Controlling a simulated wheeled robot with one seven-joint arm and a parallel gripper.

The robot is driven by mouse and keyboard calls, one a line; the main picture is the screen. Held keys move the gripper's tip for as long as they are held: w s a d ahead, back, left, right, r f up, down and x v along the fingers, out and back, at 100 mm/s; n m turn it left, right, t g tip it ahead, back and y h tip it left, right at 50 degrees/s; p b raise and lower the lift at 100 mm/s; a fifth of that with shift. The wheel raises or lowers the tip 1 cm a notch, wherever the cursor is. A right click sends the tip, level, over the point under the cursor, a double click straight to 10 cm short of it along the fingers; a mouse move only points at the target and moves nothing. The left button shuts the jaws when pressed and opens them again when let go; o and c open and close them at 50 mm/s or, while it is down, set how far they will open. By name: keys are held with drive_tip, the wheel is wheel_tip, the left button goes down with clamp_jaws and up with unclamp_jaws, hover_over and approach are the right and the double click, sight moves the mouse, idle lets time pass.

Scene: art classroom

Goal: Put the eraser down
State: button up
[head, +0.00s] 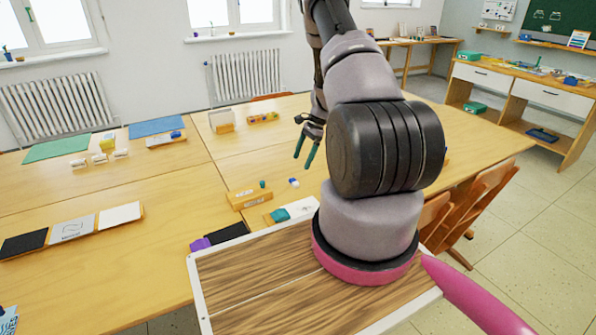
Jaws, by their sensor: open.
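A small white and blue piece (294,182), which looks like the eraser, lies on the wooden table (180,205). My gripper (304,162) is open, its teal fingers pointing down. In the picture it is just above and slightly right of that piece. I see nothing between the fingers. How high the fingers are above the tabletop is hard to tell. My arm hides part of the table to the right.
A wooden box (249,198) and a small teal item (262,184) are left of the piece. A teal item (281,215) lies nearer me. Dark and white panels (74,228) lie at left, with green (56,149) and blue (157,126) sheets behind. Chairs (480,200) stand at right.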

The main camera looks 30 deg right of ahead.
drive_tip(key=shift+v, duration=1.85)
drive_tip(key=s+a+r+n+t, duration=0.15)
drive_tip(key=a+r, duration=0.25)
drive_tip(key=r, duration=0.5)
drive_tip(key=s+a+r+n+h, duration=0.1)
drive_tip(key=a+r+n, duration=0.15)
drive_tip(key=r, duration=0.65)
drive_tip(key=s+a+r+n+t, duration=0.1)
drive_tip(key=a+r, duration=0.3)
drive_tip(key=r, duration=0.5)
drive_tip(key=s+a+r+n+t, duration=0.1)
drive_tip(key=s+a+r+n, duration=0.15)
drive_tip(key=s+r, duration=0.3)
drive_tip(key=s+a+r+n+t, duration=0.1)
drive_tip(key=s+a+r+n, duration=0.1)
drive_tip(key=s+a+r, duration=0.4)
drive_tip(key=s+a+r+n+t, duration=0.1)
drive_tip(key=s+r+n, duration=0.1)
drive_tip(key=s, duration=0.4)
drive_tip(key=s+r+n+t+h, duration=0.1)
drive_tip(key=s+r+n+t, duration=0.1)
drive_tip(key=s, duration=0.4)
drive_tip(key=shift+a+r+h, duration=0.3)
drive_tip(key=shift+a+r, duration=0.05)
drive_tip(key=shift+r, duration=0.3)
drive_tip(key=shift+s, duration=0.1)
